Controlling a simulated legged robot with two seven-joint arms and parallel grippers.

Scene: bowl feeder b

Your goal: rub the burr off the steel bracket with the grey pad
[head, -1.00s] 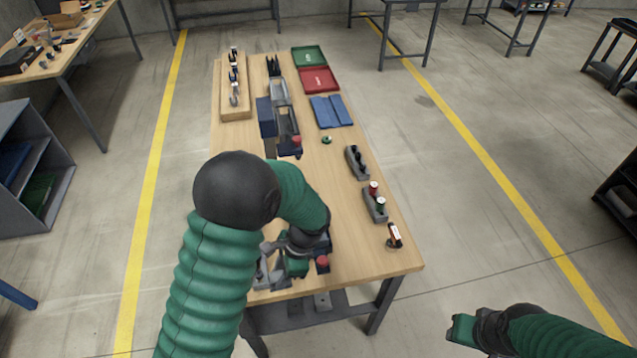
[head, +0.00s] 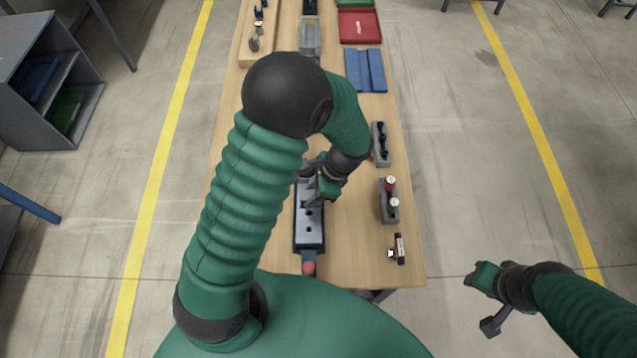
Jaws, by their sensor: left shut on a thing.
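My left gripper (head: 318,197) is low over the front part of the bench, shut on a small grey piece that looks like the grey pad and is mostly hidden by the fingers. Below it lies a flat steel piece with dark holes, which looks like the steel bracket (head: 309,226), in a dark fixture (head: 297,238) with a red-knobbed handle (head: 309,268). I cannot tell whether the held piece touches the steel. The burr is too small to see. My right gripper (head: 484,288) is over the floor right of the bench, away from everything; its fingers are unclear.
On the bench (head: 350,265), right of the fixture, stand grey holders (head: 381,155) and (head: 389,212) and a small labelled item (head: 398,248). A blue folded mat (head: 365,72) and a red tray (head: 360,27) lie farther back. My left arm hides the bench's left middle.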

